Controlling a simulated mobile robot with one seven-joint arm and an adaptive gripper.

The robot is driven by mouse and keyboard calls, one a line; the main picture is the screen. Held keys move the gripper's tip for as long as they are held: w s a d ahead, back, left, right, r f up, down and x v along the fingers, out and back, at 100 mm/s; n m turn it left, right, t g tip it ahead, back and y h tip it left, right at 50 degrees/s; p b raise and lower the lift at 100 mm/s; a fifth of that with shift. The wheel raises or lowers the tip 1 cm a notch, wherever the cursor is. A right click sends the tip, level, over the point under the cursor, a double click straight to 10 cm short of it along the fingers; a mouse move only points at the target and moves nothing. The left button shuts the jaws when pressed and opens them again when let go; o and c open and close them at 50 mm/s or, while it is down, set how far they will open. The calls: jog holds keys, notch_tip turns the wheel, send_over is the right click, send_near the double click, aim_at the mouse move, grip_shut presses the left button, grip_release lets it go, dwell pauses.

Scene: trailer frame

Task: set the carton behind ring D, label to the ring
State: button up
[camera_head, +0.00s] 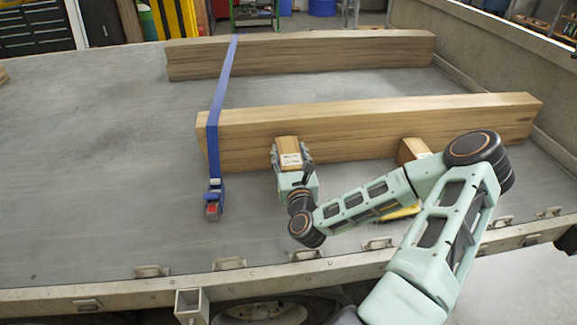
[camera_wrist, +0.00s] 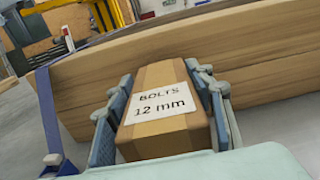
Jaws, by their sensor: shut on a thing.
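My gripper (camera_head: 291,157) is shut on a brown carton (camera_head: 287,143), in front of the near timber beam. In the wrist view the carton (camera_wrist: 163,74) sits between both fingers, and its white label reads "BOLTS 12 mm". The label is on the face turned up toward the wrist camera. Whether the carton touches the bed or the beam I cannot tell. Several lashing rings line the near bed edge, among them one ring (camera_head: 228,263) and another ring (camera_head: 378,243). No ring letters are readable, so I cannot tell which is D.
A near beam (camera_head: 370,130) and a far beam (camera_head: 300,56) lie across the bed. A blue strap (camera_head: 213,150) with a ratchet crosses their left part. Another carton (camera_head: 411,149) and something yellow (camera_head: 401,212) show partly behind my arm.

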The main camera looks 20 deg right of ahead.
jog(key=shift+w+d+f, duration=0.15)
jog(key=shift+w+f, duration=0.45)
jog(key=shift+f, duration=0.05)
jog(key=shift+w+f+b, duration=0.2)
jog(key=shift+f+b, duration=0.2)
jog(key=shift+f, duration=1.3)
jog(key=shift+f, duration=0.1)
jog(key=shift+f, duration=0.15)
jog(key=o, duration=1.8)
jog(key=shift+c, duration=0.2)
jog(key=v, duration=1.2)
jog(key=shift+r, duration=0.2)
